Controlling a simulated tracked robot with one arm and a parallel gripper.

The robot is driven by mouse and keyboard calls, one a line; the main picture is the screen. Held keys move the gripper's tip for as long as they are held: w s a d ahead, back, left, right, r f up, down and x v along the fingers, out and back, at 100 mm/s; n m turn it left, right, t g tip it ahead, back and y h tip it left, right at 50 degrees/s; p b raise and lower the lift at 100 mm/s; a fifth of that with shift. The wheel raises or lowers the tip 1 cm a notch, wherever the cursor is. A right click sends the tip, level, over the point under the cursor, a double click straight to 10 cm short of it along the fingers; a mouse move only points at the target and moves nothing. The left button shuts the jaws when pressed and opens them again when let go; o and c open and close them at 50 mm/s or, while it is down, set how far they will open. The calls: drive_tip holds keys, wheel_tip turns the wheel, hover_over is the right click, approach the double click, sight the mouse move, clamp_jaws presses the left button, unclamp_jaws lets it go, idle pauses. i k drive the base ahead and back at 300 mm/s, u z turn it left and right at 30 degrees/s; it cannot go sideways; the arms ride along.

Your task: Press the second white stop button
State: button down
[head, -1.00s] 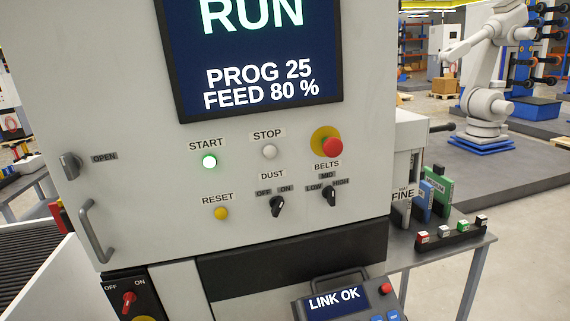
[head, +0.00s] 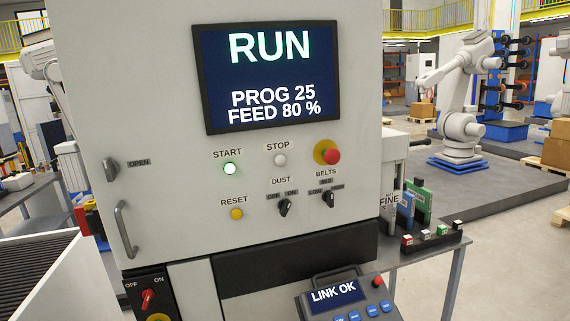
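The white STOP button (head: 280,160) sits on the grey machine panel (head: 160,90), below the screen and under its STOP label. It is unlit. To its left the START button (head: 230,169) glows white with a green rim. The screen (head: 268,78) above reads RUN, PROG 25, FEED 80 %. My gripper does not show in the head view, so its fingers and its distance from the button cannot be seen.
A red emergency button (head: 332,156) is right of STOP. The yellow RESET button (head: 237,214), DUST knob (head: 285,207) and BELTS knob (head: 328,199) sit lower. A pendant (head: 345,297) reading LINK OK stands below. A door handle (head: 126,229) sticks out at left.

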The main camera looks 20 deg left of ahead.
sight(280, 159)
drive_tip(key=u, duration=0.1)
drive_tip(key=i, duration=0.95)
drive_tip(key=z, duration=0.1)
